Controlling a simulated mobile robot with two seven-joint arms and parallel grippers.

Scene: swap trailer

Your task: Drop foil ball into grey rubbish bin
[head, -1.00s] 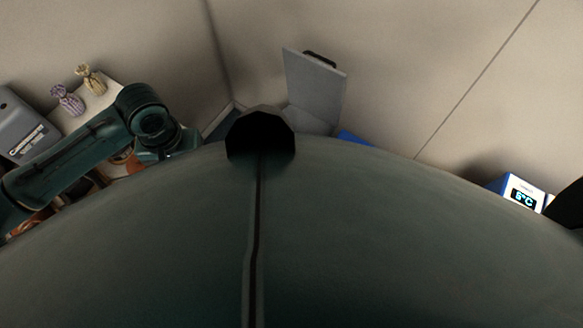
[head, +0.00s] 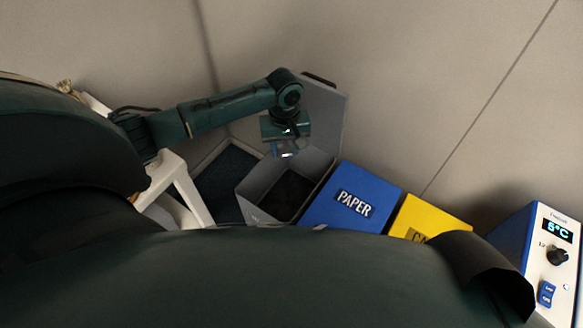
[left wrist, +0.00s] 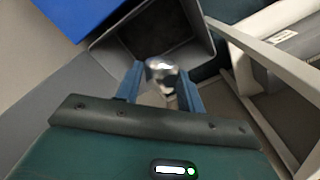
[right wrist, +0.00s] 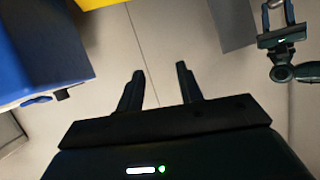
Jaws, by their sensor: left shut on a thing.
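The shiny foil ball (left wrist: 162,72) is between the blue fingers of my left gripper (left wrist: 160,85), which is shut on it. In the head view my left gripper (head: 285,150) points down above the open grey rubbish bin (head: 262,181), near its back side. The ball cannot be made out clearly there. The bin's grey lid (head: 328,112) stands raised behind it. In the left wrist view the bin's dark opening lies beyond the ball, and its grey wall (left wrist: 104,48) shows.
A blue PAPER bin (head: 350,200) stands right of the grey bin, then a yellow bin (head: 435,214). A white frame (head: 180,190) stands left of the grey bin. Walls close off the back.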

